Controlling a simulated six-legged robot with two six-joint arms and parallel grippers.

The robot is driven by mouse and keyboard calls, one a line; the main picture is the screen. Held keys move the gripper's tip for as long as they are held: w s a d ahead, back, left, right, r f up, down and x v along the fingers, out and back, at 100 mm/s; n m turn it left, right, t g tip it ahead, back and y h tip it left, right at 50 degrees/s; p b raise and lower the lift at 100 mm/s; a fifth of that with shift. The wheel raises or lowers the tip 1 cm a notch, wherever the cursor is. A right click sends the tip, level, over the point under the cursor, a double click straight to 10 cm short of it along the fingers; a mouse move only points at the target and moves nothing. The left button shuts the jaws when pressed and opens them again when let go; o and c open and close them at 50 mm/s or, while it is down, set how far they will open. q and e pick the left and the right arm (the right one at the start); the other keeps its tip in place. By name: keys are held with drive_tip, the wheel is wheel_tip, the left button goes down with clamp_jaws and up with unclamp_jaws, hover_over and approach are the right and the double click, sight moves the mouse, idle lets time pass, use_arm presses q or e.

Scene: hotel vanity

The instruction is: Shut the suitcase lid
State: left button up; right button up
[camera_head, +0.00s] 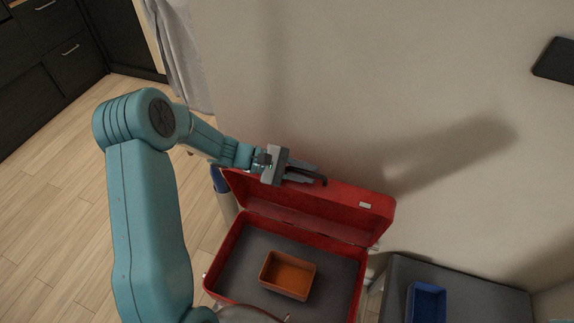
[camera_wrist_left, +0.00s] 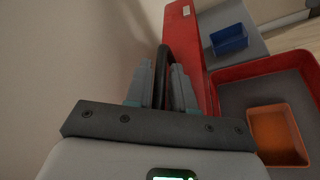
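The red suitcase (camera_head: 235,250) stands open, with its lid (camera_head: 340,207) raised roughly upright at the back, close to the wall. The lid also shows in the left wrist view (camera_wrist_left: 186,38). A dark curved handle (camera_head: 321,179) is at the lid's top edge. My left gripper (camera_head: 313,175) is at this edge, its fingers on either side of the handle. In the left wrist view the handle (camera_wrist_left: 165,60) fills the narrow gap between the fingers, so the gripper looks shut on it. My right gripper is not in view.
An orange tray (camera_head: 288,275) lies inside the suitcase base. A blue tray (camera_head: 427,302) sits on a dark grey surface (camera_head: 465,285) to the right. The beige wall (camera_head: 380,90) is close behind the lid. Wooden floor (camera_head: 50,220) is open at the left.

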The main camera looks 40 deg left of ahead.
use_arm(q)
drive_tip(key=shift+a, duration=0.15)
drive_tip(key=b+v, duration=0.3)
drive_tip(key=v, duration=1.3)
drive_tip(key=shift+s+r, duration=0.2)
drive_tip(key=shift+s, duration=0.1)
